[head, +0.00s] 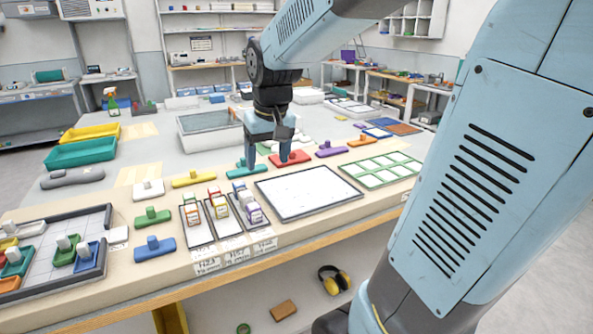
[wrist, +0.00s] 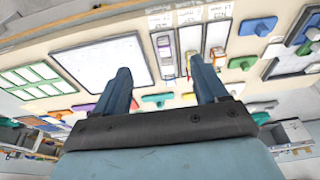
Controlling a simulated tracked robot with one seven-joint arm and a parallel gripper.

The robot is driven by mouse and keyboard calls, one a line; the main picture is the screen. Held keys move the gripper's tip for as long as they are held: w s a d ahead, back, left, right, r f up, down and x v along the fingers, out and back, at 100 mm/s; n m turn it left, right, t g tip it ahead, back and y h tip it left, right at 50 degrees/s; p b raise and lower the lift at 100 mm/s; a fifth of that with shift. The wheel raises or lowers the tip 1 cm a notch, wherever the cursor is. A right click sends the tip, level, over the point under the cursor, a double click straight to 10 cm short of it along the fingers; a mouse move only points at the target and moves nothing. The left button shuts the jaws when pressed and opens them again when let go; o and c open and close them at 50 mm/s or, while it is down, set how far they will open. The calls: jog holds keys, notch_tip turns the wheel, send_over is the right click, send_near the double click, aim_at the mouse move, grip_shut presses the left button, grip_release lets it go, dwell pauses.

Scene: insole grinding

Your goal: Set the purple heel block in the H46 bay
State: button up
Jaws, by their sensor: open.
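A purple block with a raised knob (head: 331,149) lies on the table right of the red block; a purple piece also shows in the wrist view (wrist: 84,107), left of my fingers. Three narrow white lanes hold upright pieces with white labels. The front piece in the right lane (head: 254,213) has a purple part. The lane tags (head: 265,246) are too small to read, so I cannot tell which bay is H46. My gripper (head: 265,163) is open and empty, its fingers apart above the table near the teal and red blocks.
A white framed board (head: 306,192) lies right of the lanes, with a green gridded tray (head: 381,168) beyond. Red (head: 290,158), teal (head: 249,172) and yellow (head: 194,178) knobbed blocks lie behind. A dark-framed tray (head: 96,272) with blocks is at the left.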

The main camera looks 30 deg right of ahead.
jog(key=s+r+t, duration=0.2)
jog(key=s, duration=1.2)
jog(key=shift+r+t, duration=0.3)
jog(key=shift+r, duration=0.05)
dwell(0.3)
